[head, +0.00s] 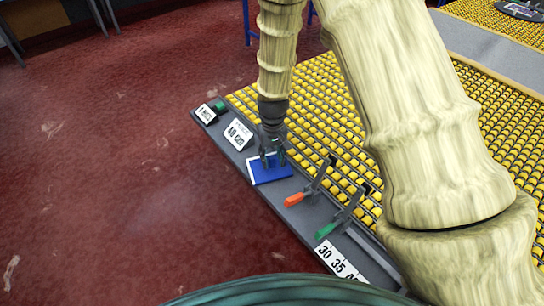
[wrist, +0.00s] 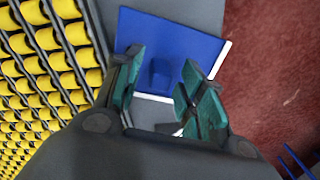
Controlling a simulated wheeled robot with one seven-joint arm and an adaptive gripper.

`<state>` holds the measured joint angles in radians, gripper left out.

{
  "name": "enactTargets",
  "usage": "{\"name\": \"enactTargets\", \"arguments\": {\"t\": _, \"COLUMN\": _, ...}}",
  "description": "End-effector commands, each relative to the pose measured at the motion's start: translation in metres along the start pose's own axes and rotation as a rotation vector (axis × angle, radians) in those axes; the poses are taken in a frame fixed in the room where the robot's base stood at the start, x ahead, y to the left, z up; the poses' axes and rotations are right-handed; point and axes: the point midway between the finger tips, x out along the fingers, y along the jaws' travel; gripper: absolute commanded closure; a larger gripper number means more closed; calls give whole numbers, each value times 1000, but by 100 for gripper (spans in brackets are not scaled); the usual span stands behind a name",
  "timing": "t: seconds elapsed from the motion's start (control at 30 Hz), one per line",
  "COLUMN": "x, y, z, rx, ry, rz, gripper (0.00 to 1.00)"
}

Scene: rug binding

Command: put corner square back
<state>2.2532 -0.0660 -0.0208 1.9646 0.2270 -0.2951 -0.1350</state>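The corner square appears as a flat blue plate (head: 270,174) with white edges, lying on the grey strip along the roller table's edge. In the wrist view the blue plate (wrist: 194,43) fills the top middle, with a small blue knob (wrist: 160,76) standing on it. My gripper (head: 272,159) points down over the plate. In the wrist view my gripper (wrist: 164,62) is open, its green-padded fingers on either side of the knob, with a gap showing on both sides. I cannot tell how far the fingertips are above the plate.
Yellow rollers (head: 330,110) cover the table behind. Red floor (head: 120,180) is open at left.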

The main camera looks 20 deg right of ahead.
Motion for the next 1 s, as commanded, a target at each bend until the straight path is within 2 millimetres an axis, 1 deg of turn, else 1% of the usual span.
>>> {"name": "enactTargets", "arguments": {"t": 0.27, "x": -2, "y": 0, "z": 0, "rx": 0, "ry": 0, "rz": 0, "gripper": 59}}
{"name": "enactTargets", "arguments": {"t": 0.47, "x": -12, "y": 0, "z": -1, "rx": 0, "ry": 2, "rz": 0, "gripper": 59}}
{"name": "enactTargets", "arguments": {"t": 1.0, "x": -81, "y": 0, "z": -1, "rx": -1, "ry": 4, "rz": 0, "gripper": 59}}
